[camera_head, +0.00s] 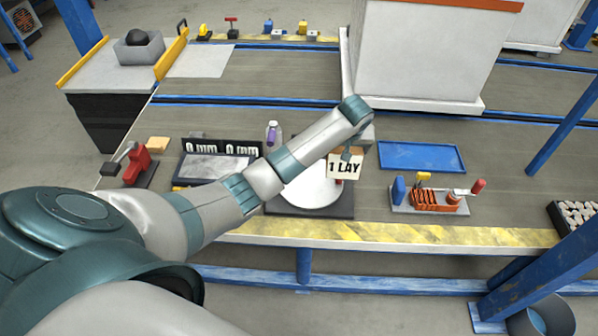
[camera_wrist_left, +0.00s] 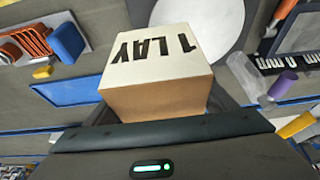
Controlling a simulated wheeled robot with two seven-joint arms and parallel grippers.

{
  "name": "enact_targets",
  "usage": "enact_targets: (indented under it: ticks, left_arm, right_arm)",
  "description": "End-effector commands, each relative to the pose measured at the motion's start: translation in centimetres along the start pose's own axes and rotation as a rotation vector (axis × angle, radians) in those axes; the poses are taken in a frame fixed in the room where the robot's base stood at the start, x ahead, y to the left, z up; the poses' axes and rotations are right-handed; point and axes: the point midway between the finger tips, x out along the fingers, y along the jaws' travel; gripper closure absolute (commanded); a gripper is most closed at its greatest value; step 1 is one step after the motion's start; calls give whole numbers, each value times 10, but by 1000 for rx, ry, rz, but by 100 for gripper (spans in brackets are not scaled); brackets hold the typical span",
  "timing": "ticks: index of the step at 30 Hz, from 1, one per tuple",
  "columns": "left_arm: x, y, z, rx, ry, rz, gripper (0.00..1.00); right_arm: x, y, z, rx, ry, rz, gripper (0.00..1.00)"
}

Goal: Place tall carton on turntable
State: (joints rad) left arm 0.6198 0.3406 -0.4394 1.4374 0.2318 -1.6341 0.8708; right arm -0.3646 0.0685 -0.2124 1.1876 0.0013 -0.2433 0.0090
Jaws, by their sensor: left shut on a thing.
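The tall carton (camera_head: 342,169) has a white face with the black text "1 LAY" and a brown cardboard side. My left gripper (camera_head: 348,152) is shut on the carton and holds it at the right part of the turntable in the head view. The carton fills the middle of the left wrist view (camera_wrist_left: 158,72), between the fingers. The turntable (camera_head: 300,192) is a white disc on a dark base, partly hidden by my left forearm. It also shows behind the carton in the left wrist view (camera_wrist_left: 215,22). I cannot tell whether the carton touches the disc. My right gripper is not in view.
A blue tray (camera_head: 421,157) and a fixture with an orange coil (camera_head: 438,199) are right of the turntable. A panel with displays (camera_head: 213,167) and a red clamp (camera_head: 138,162) are to the left.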

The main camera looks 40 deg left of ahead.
Motion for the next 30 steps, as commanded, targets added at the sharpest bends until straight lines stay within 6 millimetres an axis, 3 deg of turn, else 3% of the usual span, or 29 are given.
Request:
enact_targets:
  ticks: [14,30]
  left_arm:
    - [6,-10,-2,-1,1,-1,55]
    - [65,-97,-4,-2,-1,-3,55]
  right_arm:
    - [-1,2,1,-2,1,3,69]
    - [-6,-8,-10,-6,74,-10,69]
